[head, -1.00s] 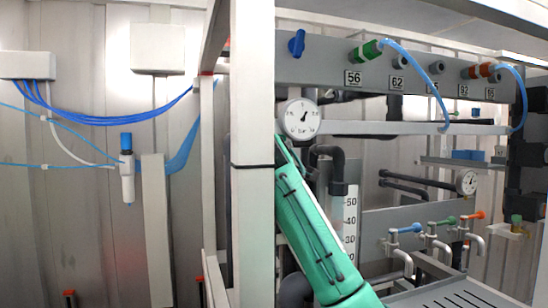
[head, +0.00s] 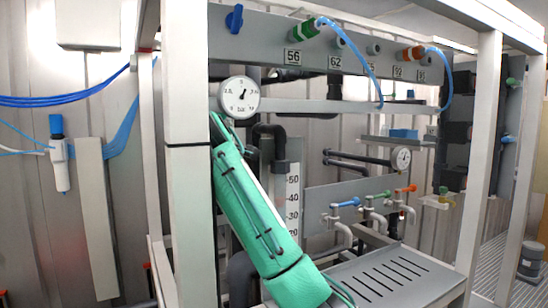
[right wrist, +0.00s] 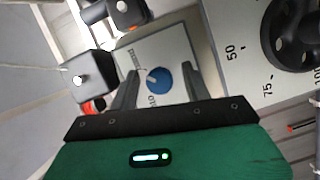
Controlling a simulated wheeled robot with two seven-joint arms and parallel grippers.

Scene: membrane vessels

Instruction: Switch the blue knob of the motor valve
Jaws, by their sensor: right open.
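In the right wrist view, the round blue knob (right wrist: 158,80) sits on a light grey plate (right wrist: 163,50) with dark lettering beside it. My right gripper (right wrist: 162,72) is open, with one finger on each side of the knob in this view. Both fingers look apart from the knob; I cannot tell how far their tips are from the plate. In the head view my green right arm (head: 250,210) leans up and left toward the white post, and its gripper is hidden. My left gripper is not in view.
A white post (head: 188,150) stands left of my arm. A pressure gauge (head: 239,96) and a grey panel with another blue knob (head: 235,18) are above. In the right wrist view, a black box (right wrist: 88,75) is left and a black handwheel (right wrist: 295,35) is right.

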